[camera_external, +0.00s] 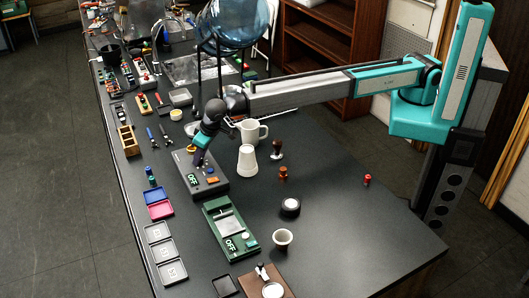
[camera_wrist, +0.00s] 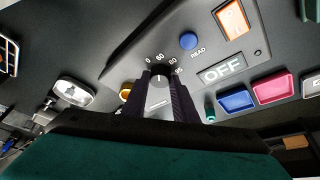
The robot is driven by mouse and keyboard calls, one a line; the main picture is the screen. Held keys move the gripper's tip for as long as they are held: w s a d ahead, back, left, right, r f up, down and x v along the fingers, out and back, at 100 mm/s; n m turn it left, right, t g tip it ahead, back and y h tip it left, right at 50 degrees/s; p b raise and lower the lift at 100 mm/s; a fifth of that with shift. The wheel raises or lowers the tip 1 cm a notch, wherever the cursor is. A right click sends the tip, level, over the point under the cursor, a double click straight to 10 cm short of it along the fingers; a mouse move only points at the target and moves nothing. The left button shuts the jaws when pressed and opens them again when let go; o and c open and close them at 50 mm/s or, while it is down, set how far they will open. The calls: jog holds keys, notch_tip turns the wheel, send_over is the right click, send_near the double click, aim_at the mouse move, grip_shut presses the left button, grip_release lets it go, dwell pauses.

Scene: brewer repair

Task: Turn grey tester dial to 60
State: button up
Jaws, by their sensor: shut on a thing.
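The grey tester (camera_external: 213,188) is a dark box lying on the bench, with an OFF label facing the camera. In the wrist view the tester panel (camera_wrist: 205,58) carries a small dial (camera_wrist: 160,73) with the marks 0, 60, 80 and 95 around it. My gripper (camera_external: 199,160) reaches down onto the tester's far part. In the wrist view my gripper (camera_wrist: 160,86) has one finger on each side of the dial and is shut on it. A pale pointer line on the dial points up near the 60 mark; its exact setting is hard to read.
The panel also has a blue READ button (camera_wrist: 189,40), an orange switch (camera_wrist: 232,20) and an OFF display (camera_wrist: 222,70). A white mug (camera_external: 252,131) and a white cup (camera_external: 247,160) stand right of the tester. A green scale (camera_external: 231,230) lies in front.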

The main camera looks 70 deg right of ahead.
jog(key=shift+p, duration=0.55)
jog(key=o, duration=1)
jog(key=shift+o, duration=0.2)
jog(key=b+v, duration=0.5)
jog(key=v, duration=0.8)
jog(key=shift+r+b, duration=0.3)
jog(key=shift+r, duration=0.1)
jog(key=shift+s+a, duration=0.1)
